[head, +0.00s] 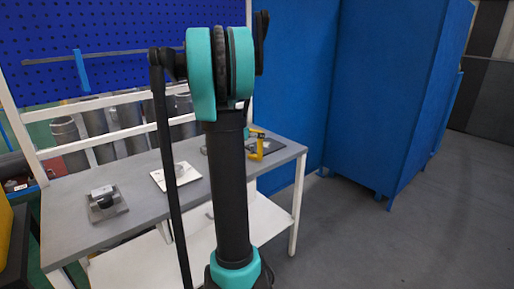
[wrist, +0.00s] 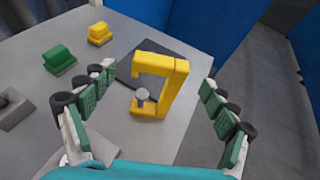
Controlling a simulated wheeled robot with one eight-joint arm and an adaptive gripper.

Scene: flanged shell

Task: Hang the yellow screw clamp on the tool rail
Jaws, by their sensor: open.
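The yellow screw clamp (wrist: 174,88) stands on the workbench by a dark plate in the wrist view, its C-shaped frame upright with a grey screw end inside the opening. It also shows small in the head view (head: 258,146), at the bench's right end. My gripper (wrist: 156,78) is open, its green-padded fingers on either side of the clamp, with visible gaps and no contact seen.
A green block (wrist: 58,57) and a small yellow block (wrist: 99,34) sit left of the clamp. The dark plate (wrist: 130,66) lies by it. A white plate (head: 188,179) and a grey plate with a fixture (head: 105,203) occupy the bench. Blue panels (head: 385,90) stand at right.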

